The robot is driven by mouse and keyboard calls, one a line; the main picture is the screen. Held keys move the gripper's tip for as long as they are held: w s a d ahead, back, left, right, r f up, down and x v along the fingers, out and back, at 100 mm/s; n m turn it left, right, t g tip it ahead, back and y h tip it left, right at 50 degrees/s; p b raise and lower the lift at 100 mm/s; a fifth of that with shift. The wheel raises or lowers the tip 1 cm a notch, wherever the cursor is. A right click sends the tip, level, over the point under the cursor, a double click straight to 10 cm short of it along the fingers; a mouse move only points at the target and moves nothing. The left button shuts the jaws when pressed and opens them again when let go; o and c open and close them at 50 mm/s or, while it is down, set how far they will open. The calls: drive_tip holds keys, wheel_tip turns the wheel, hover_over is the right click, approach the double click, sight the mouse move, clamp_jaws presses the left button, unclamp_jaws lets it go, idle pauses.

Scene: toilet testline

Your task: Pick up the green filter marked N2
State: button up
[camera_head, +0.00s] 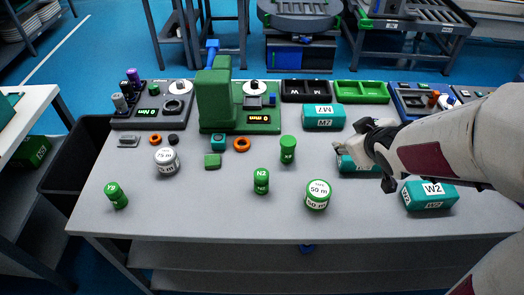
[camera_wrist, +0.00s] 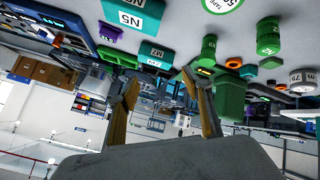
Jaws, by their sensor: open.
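The green filter marked N2 (camera_head: 261,181) is a small upright cylinder near the middle front of the table. In the wrist view, which is upside down, the N2 filter (camera_wrist: 268,35) shows at upper right, apart from the fingers. My gripper (camera_head: 352,139) is to the right of the filter and farther back, over a teal box (camera_head: 358,163) that it partly hides. In the wrist view my gripper (camera_wrist: 166,100) has its two fingers spread with nothing between them.
A green Y3 cylinder (camera_head: 116,195) and grey 75 m roll (camera_head: 166,161) are left. A tall green device (camera_head: 213,95) stands behind. Table around N2 is clear.

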drive_tip(key=w+a+f+n+y, duration=0.2)
drive_tip(key=w+a+f, duration=0.1)
drive_tip(key=a+f, duration=0.15)
drive_tip(key=n+g+y, duration=0.2)
drive_tip(key=n+y, duration=0.1)
drive_tip(key=y, duration=0.6)
approach(261, 182)
drive_tip(key=w, duration=0.2)
drive_tip(key=w+f, duration=0.1)
drive_tip(key=w, duration=0.2)
drive_tip(key=shift+a+f, duration=0.2)
drive_tip(key=shift+s+a+y, duration=0.3)
drive_tip(key=shift+s+a, duration=0.05)
drive_tip(key=shift+s, duration=0.1)
drive_tip(key=shift+x, duration=1.3)
drive_tip(key=shift+f, duration=0.1)
